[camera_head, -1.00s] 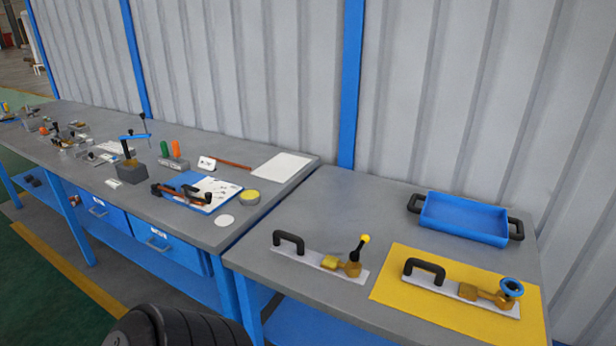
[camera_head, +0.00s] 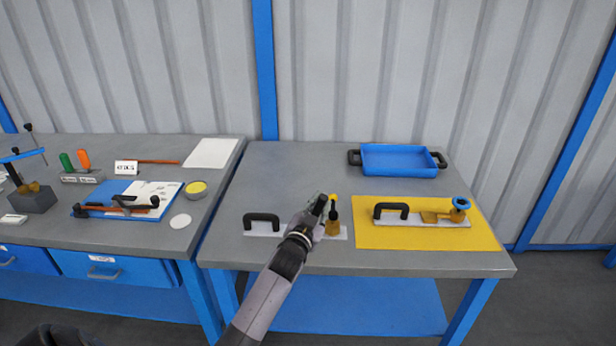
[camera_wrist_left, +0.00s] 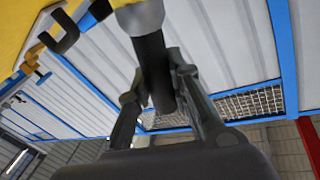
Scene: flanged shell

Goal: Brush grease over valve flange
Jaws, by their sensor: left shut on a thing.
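In the left wrist view, the left gripper (camera_wrist_left: 165,92) is shut on a black cylindrical handle (camera_wrist_left: 153,70) with a light grey collar (camera_wrist_left: 140,16). It may be a brush; its tip is not clear. I cannot tell whether it touches the valve. A second brass valve with a blue handwheel (camera_head: 460,204) sits on a plate on the yellow mat (camera_head: 375,238). My right gripper is not in view.
An empty blue tray (camera_head: 400,160) stands at the back. The left table holds a round tin with yellow contents (camera_head: 196,188), a white disc (camera_head: 180,221), a blue clipboard (camera_head: 95,194) and tools. The table's front right corner is clear.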

